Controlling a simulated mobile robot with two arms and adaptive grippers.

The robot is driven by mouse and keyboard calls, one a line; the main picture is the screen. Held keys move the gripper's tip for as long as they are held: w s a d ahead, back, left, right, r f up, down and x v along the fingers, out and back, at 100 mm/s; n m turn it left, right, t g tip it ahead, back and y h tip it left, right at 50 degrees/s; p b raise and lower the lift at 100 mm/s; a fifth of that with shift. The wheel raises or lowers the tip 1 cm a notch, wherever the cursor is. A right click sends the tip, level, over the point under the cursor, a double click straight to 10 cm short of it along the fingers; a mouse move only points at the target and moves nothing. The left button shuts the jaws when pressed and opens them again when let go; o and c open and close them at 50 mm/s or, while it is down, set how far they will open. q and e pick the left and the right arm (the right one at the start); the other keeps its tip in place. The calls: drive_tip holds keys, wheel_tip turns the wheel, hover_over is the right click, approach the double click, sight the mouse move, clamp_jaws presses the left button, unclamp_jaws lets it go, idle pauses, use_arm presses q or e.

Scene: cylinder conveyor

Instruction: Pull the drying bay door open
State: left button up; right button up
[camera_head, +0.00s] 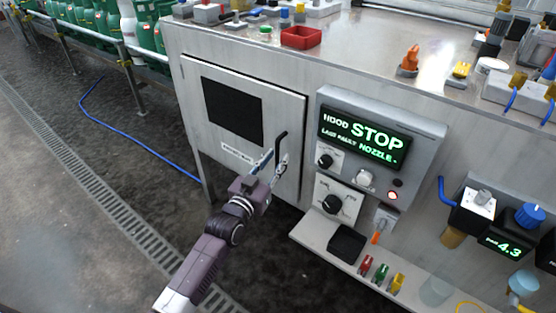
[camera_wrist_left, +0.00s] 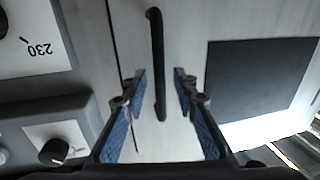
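The drying bay door (camera_head: 284,112) is a grey panel with a dark window (camera_head: 233,111) and a label (camera_head: 237,151) in the cabinet front. It looks shut. Its black bar handle (camera_head: 281,145) stands upright near the door's right edge. My left gripper (camera_head: 271,164) is at the handle's lower part. In the left wrist view the handle (camera_wrist_left: 157,55) runs between the two blue-padded fingers of the open gripper (camera_wrist_left: 160,82), with a gap showing on both sides. The dark window (camera_wrist_left: 258,78) is to the right there. My right gripper is not in view.
A control panel with a STOP screen (camera_head: 364,135) and knobs is just right of the door. A ledge (camera_head: 318,232) juts out below it. Floor is free in front of the door, with a blue hose (camera_head: 137,145) and a drain grate (camera_head: 85,180) to the left.

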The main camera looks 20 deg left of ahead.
use_arm(q)
drive_tip(key=shift+w+d, duration=0.1)
drive_tip(key=shift+w, duration=0.5)
clamp_jaws()
